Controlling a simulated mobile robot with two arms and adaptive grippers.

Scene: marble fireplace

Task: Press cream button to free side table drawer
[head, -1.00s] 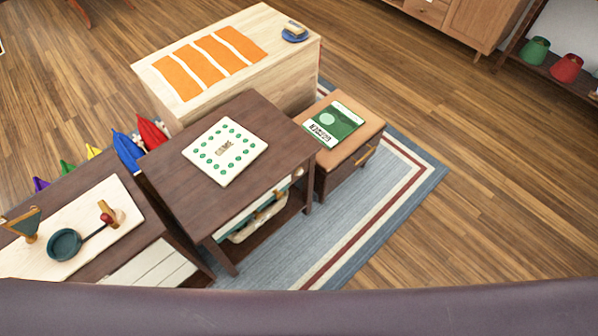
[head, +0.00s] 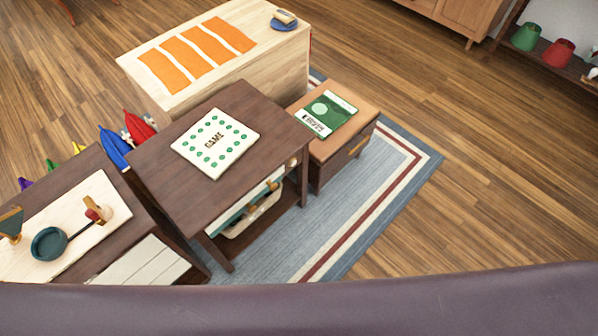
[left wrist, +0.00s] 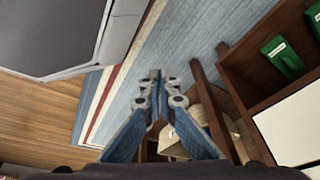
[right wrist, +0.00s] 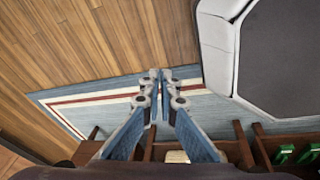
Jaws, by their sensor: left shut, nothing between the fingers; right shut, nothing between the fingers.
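The dark brown side table (head: 158,166) stands in the middle of the head view, with a cream card with green dots (head: 215,142) on its top. Its front has a white and teal drawer front (head: 238,210) under the top. A small pale spot (head: 291,163) near the right end of that front may be the cream button; it is too small to be sure. My left gripper (left wrist: 157,80) is shut and empty above the rug, near dark wooden furniture. My right gripper (right wrist: 160,78) is shut and empty above the rug edge. Neither gripper shows in the head view.
A counter with a pan (head: 48,243) is at left. The striped rug (head: 345,215) and floor at right are clear.

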